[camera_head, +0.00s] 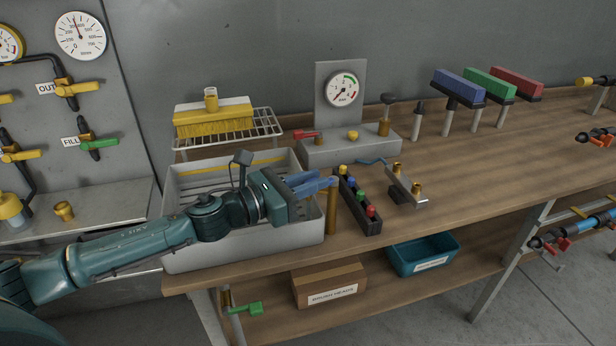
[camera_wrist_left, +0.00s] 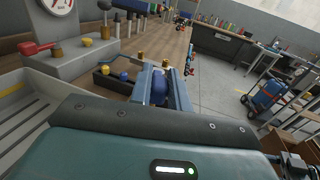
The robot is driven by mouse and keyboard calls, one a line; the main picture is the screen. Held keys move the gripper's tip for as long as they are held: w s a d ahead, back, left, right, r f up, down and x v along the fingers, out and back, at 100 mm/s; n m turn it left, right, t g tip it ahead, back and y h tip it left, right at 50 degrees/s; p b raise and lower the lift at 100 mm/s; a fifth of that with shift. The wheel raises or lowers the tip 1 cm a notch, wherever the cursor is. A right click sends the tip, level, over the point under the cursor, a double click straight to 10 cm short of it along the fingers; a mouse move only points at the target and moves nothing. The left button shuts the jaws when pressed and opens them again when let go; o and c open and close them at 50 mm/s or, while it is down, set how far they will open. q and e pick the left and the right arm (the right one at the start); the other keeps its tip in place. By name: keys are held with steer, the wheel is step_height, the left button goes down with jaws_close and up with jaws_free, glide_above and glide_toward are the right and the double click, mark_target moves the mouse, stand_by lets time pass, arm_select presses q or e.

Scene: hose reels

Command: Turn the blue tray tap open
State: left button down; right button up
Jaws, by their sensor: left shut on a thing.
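The blue tray tap (camera_head: 334,181) sits on top of a brass post (camera_head: 332,212) at the right edge of the grey tray (camera_head: 300,247). My left gripper (camera_head: 318,184) reaches over the tray from the left and is shut on the tap's blue handle. The handle also shows between the fingers in the left wrist view (camera_wrist_left: 159,88). The fingers hide much of the handle, so its exact angle is unclear. My right gripper is in neither view.
A black rack (camera_head: 358,205) of coloured caps stands just right of the post, with a metal fixture (camera_head: 407,188) beyond. Behind are a gauge stand (camera_head: 348,148) and a wire rack with a yellow brush (camera_head: 213,118).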

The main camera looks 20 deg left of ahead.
arm_select(q)
steer(key=n+t+y, duration=0.1)
steer(key=d+n+y+p, duration=0.1)
steer(key=shift+s+r+t+y, duration=0.2)
steer(key=shift+s+t+y, duration=0.1)
steer(key=shift+s+t, duration=0.1)
steer(key=shift+s+d+f+n+t+y+p, duration=0.2)
steer(key=shift+d+n+y+p, duration=0.55)
steer(key=shift+n+y+p, duration=1.3)
steer(key=shift+w+d+r+n+t+y+p, duration=0.2)
steer(key=shift+d+n+y, duration=0.9)
steer(key=shift+y, duration=2.05)
steer(key=shift+s+d+f+n+t+y+p, duration=0.1)
steer(key=shift+d+f+n+t+y+p, duration=0.25)
steer(key=shift+n+y+p, duration=1.4)
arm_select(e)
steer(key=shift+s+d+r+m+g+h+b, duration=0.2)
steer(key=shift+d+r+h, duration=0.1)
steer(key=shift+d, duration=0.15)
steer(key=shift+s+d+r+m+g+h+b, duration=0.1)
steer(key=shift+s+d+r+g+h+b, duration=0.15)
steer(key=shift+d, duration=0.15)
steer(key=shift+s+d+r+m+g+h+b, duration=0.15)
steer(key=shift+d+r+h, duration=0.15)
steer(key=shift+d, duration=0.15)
arm_select(q)
steer(key=shift+d+r+n+y, duration=0.15)
steer(key=shift+n+y, duration=0.15)
steer(key=shift+y, duration=0.55)
